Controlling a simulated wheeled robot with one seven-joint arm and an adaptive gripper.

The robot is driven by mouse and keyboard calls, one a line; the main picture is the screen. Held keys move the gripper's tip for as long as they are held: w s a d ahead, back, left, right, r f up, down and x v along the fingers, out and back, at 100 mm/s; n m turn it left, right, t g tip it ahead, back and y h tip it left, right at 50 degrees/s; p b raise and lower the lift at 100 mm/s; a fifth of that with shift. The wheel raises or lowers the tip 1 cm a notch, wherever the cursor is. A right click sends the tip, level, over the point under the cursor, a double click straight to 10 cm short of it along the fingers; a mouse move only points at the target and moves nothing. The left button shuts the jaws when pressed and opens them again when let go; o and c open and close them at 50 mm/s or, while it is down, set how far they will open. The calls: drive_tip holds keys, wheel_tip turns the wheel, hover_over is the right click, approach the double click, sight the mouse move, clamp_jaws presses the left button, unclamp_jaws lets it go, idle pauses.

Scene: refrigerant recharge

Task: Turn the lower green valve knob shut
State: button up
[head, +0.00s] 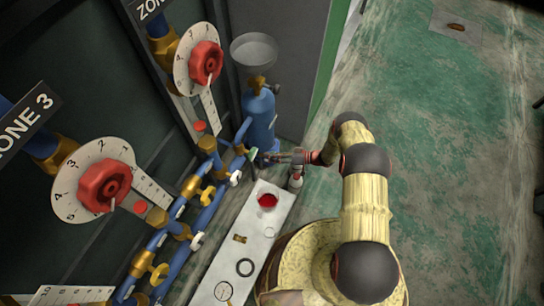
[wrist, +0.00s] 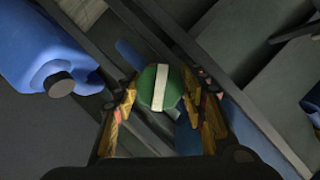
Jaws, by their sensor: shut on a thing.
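The green valve knob (wrist: 152,98), round with a white stripe across its face, sits in the middle of the wrist view. My gripper (wrist: 160,88) has one finger on each side of it and is shut on it. In the head view the knob (head: 253,155) is a small green shape beside the blue pipes, partly hidden by my gripper (head: 271,157), which reaches it from the right. The white stripe stands nearly upright in the wrist view. The knob's stem is hidden behind it.
A blue cylinder (head: 259,120) stands just behind the gripper and also shows in the wrist view (wrist: 45,55). Blue pipes (head: 206,214) with brass valves run along the left. A light bench (head: 222,268) holds a red cup (head: 267,201) and rings. Open floor lies to the right.

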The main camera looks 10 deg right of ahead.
drive_tip(key=shift+f+m+g+y, duration=0.1)
drive_tip(key=shift+m+g+y, duration=0.4)
drive_tip(key=shift+m, duration=0.6)
drive_tip(key=shift+m+y, duration=0.9)
drive_tip(key=shift+m, duration=0.8)
drive_tip(key=o, duration=1.2)
drive_tip(key=v, duration=1.2)
drive_tip(key=shift+w, duration=0.1)
